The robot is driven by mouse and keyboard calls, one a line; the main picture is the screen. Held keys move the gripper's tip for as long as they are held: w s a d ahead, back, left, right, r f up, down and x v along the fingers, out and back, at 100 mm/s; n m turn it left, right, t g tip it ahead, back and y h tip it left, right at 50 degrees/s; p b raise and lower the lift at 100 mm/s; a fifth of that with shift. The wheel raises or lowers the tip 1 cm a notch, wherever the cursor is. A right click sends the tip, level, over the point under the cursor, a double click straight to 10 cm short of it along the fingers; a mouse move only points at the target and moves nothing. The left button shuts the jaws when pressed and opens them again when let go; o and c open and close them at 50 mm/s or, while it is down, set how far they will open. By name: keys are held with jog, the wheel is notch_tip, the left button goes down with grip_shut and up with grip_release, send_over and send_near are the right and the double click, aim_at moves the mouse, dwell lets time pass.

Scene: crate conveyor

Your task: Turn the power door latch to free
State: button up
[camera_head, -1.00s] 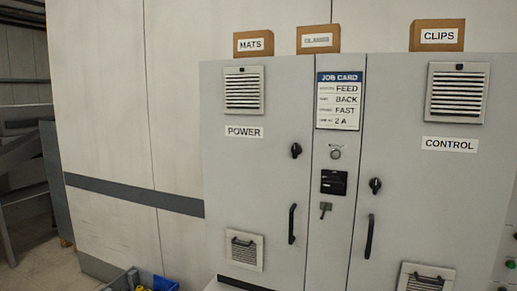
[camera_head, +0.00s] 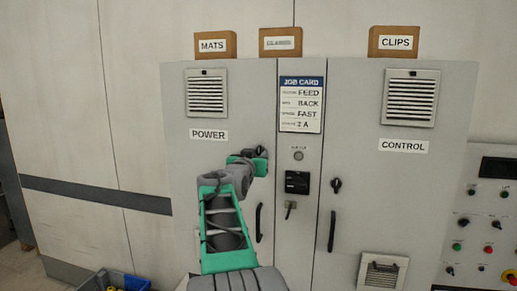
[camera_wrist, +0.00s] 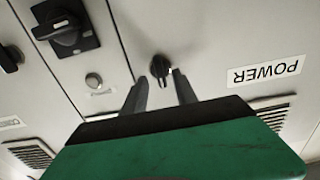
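The power door latch (camera_wrist: 160,66) is a small black knob on the grey cabinet door with the POWER label (camera_wrist: 265,73). In the wrist view, which is upside down, it sits just at the tips of my gripper (camera_wrist: 160,78). The two fingers are apart, one on each side of the latch, and I cannot tell whether they touch it. In the head view my gripper (camera_head: 257,160) is up at the power door (camera_head: 225,105) and partly covers the latch (camera_head: 262,152).
The power door handle (camera_head: 258,223) is below my gripper. A narrow middle panel holds a job card (camera_head: 301,104), a black switch (camera_head: 297,182) and a small key-like lever (camera_head: 290,209). The control door has its own latch (camera_head: 336,186). A blue crate (camera_head: 125,281) stands at lower left.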

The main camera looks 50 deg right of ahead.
aim_at(262, 151)
jog(key=shift+p+x, duration=0.3)
jog(key=shift+x, duration=0.9)
jog(key=shift+w, duration=0.1)
grip_shut()
